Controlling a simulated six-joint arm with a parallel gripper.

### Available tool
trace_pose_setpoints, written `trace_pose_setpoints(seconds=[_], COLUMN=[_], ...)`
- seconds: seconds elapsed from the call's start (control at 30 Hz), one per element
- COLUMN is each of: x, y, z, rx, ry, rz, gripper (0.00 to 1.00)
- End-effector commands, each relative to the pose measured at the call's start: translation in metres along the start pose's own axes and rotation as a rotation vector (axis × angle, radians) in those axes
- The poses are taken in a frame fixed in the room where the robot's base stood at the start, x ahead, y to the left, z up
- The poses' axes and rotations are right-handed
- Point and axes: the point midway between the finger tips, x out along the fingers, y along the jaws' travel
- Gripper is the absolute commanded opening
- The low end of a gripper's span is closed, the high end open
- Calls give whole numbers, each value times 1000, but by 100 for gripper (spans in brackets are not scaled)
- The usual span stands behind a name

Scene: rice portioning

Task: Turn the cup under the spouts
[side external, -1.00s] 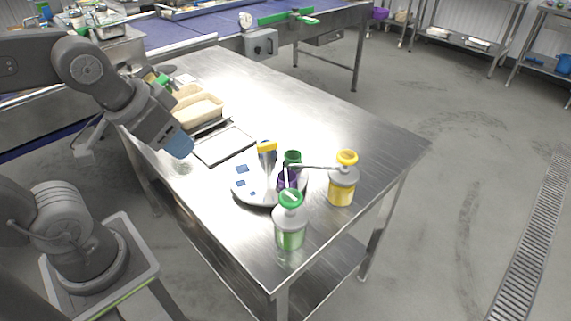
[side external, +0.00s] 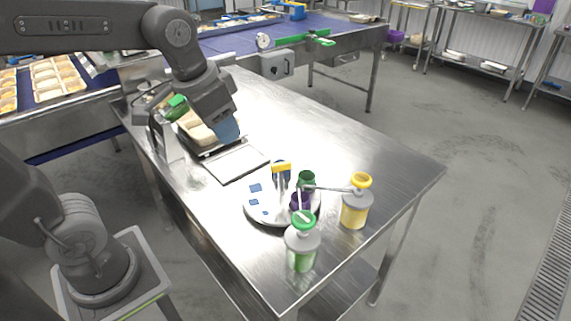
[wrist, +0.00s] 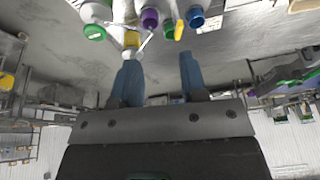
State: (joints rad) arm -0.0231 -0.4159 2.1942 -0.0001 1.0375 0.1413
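A purple cup (side external: 296,202) stands on a round light turntable (side external: 256,214), with a green cup (side external: 307,178) and a yellow-topped piece (side external: 281,168) beside it. A green-capped dispenser (side external: 302,246) and a yellow-capped dispenser (side external: 355,207) stand at its edge, their spouts reaching in over the purple cup. The spout tips are too small to place exactly. My gripper (side external: 227,131) hangs above the far side of a flat grey plate, well left of and behind the turntable. In the wrist view my gripper (wrist: 159,58) has its two blue fingers wide apart with nothing between them.
The flat grey plate (side external: 236,163) lies on the steel table left of the turntable. A conveyor (side external: 315,25) runs along the back. The table's right and far middle are clear.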

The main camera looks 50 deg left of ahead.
Motion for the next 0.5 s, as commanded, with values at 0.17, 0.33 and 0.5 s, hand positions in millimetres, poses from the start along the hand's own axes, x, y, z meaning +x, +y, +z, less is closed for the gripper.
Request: trace_pose_setpoints(seconds=[0.17,0.33,0.5], x=[19,47,68], y=[-15,-28,-36], z=[-60,-102,-124], rx=[92,170,216], ry=[-138,-243,-302], rz=[22,53,76], gripper=[39,39,39])
